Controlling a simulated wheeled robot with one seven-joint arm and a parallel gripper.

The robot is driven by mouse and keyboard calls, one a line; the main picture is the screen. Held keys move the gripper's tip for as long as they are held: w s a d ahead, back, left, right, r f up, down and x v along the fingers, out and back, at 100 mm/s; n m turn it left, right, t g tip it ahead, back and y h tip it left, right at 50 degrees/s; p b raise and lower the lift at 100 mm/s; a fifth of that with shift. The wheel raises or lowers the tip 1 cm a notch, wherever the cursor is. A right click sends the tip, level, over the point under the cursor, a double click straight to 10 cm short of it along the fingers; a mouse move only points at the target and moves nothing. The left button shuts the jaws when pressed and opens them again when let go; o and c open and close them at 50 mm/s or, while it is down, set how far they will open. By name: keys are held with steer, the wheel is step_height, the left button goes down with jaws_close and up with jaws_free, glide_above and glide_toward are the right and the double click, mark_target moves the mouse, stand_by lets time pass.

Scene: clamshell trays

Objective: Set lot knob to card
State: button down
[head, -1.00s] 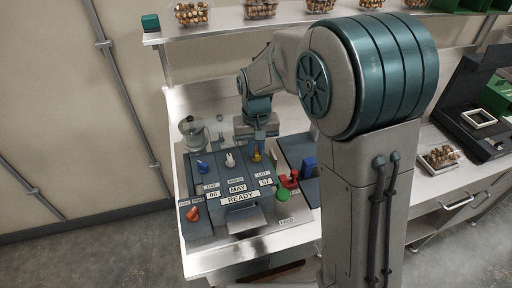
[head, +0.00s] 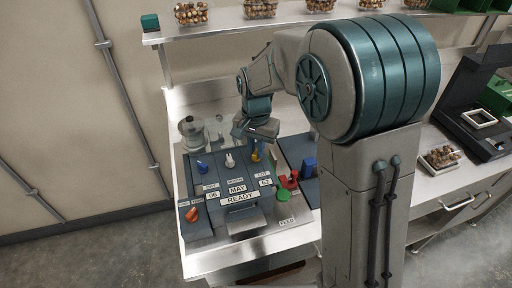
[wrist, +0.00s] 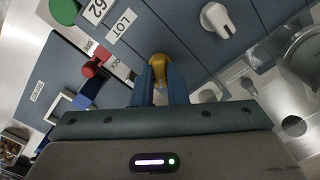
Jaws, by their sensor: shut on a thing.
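The yellow lot knob (head: 255,156) is on the blue-grey control panel (head: 213,222), above the lot window (head: 265,182). In the wrist view the yellow knob (wrist: 159,63) sits between the two blue fingers of my gripper (wrist: 161,80), which is shut on it. The fingers hide part of the knob. The LOT label (wrist: 121,26) is beside it, and the window (wrist: 96,10) reads 62. In the head view my gripper (head: 256,141) is over the knob. I cannot make out a card with a lot number.
On the panel are a white knob (head: 230,160), a blue knob (head: 202,167), an orange knob (head: 192,214), a green button (head: 283,196) and a red lever (head: 289,180). The message window (head: 240,198) reads READY. A glass jar (head: 192,130) stands behind at left.

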mark_target(255, 151)
steer(key=shift+a, duration=0.1)
stand_by(0.3)
steer(key=c, duration=1.4)
jaws_free()
steer(key=shift+c, duration=0.2)
steer(key=shift+r, duration=0.15)
step_height(255, 151, up, 14)
steer(key=b, duration=0.1)
steer(key=shift+f, duration=0.2)
steer(key=s+d+f+n+t, duration=0.1)
steer(key=s+d+f+n, duration=0.1)
steer(key=s+d, duration=0.5)
steer(key=s+d+f+n+t, duration=0.2)
steer(key=s+d+f, duration=0.2)
steer(key=s+d, duration=0.3)
steer(key=s, duration=0.5)
steer(key=shift+s+d+f+n, duration=0.2)
steer(key=shift+f+n, duration=0.15)
steer(key=shift+n, duration=0.05)
